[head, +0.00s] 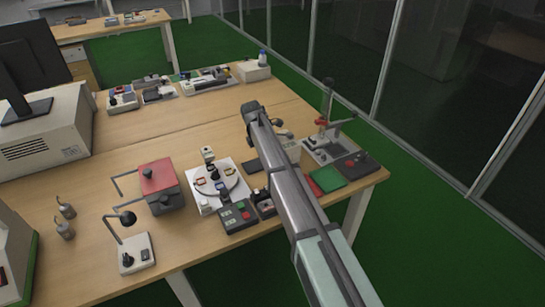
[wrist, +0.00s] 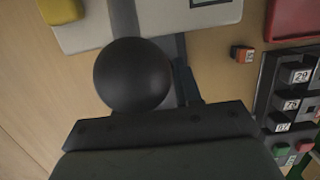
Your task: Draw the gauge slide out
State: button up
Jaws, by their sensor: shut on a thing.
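In the wrist view, a round black ball knob (wrist: 131,74) sits directly in front of my gripper (wrist: 160,92). The gripper is shut on the knob, though the contact itself is mostly hidden. A grey metal strip (wrist: 124,22) runs from behind the knob toward the top of the view, over a pale plate (wrist: 82,30). The strip and knob look like the gauge slide, but the rest of it is not clear. In the head view my own arm covers the gripper and the knob.
A keypad-like block with numbered labels (wrist: 292,75) lies right of the gripper, with a small orange numbered block (wrist: 243,54) near it. In the head view, a white base with a round plate (head: 197,192), a red-topped box (head: 158,177) and a lever stand (head: 325,128) crowd the bench.

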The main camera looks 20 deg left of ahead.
jog(key=shift+s+a, duration=2.85)
jog(key=o, duration=0.6)
jog(key=shift+c, duration=0.2)
notch_tip(320, 180, up, 5)
